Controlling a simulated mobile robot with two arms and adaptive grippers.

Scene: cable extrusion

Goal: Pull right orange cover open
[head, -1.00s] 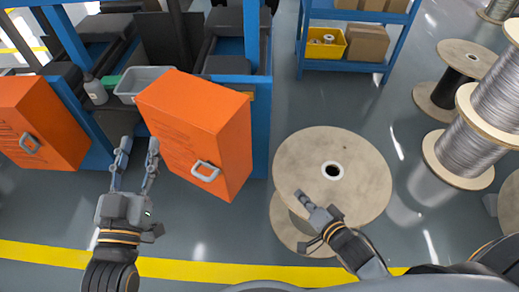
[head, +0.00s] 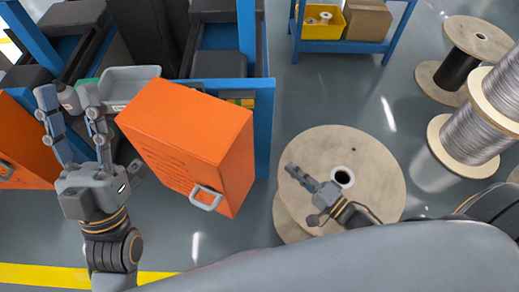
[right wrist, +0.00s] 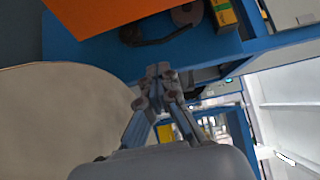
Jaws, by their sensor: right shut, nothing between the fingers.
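The right orange cover (head: 185,130) stands out from the blue machine frame, with a grey handle (head: 206,197) on its front face. A corner of the orange cover (right wrist: 110,12) also shows at the top of the right wrist view. My left gripper (head: 68,98) is open and empty, left of this cover, with its fingers apart. My right gripper (head: 290,168) is shut and empty, over the wooden spool and to the right of the cover, apart from the handle. In the right wrist view its fingertips (right wrist: 160,72) meet in front of the blue frame.
The left orange cover (head: 25,145) is at the left edge. A wooden cable spool (head: 370,170) stands right of the machine. A grey bin (head: 128,82) sits behind the right cover. A blue shelf (head: 340,47) with a yellow bin is at the back. Bare floor lies between machine and spools.

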